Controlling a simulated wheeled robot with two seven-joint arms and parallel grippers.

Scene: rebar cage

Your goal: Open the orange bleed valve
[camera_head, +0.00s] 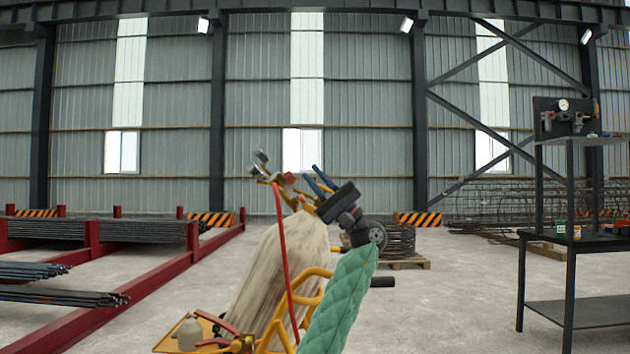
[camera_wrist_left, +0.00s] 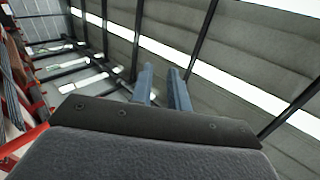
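A dark panel (camera_head: 543,112) with a round white pressure gauge (camera_head: 563,105) and pipe fittings stands on the rack at the far right of the head view. A small orange part (camera_head: 596,108) shows at the right of these fittings; it may be the orange bleed valve, but it is too small to tell its position. My left gripper (camera_head: 314,178) is near the middle of the head view, far to the left of the panel, with blue fingers pointing up. In the left wrist view its two fingers (camera_wrist_left: 162,77) stand apart with nothing between them. My right gripper is out of view.
Red racks (camera_head: 150,283) with rebar are at left. A dark table (camera_head: 590,312) stands at right. Open floor (camera_head: 450,305) lies between cart and table.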

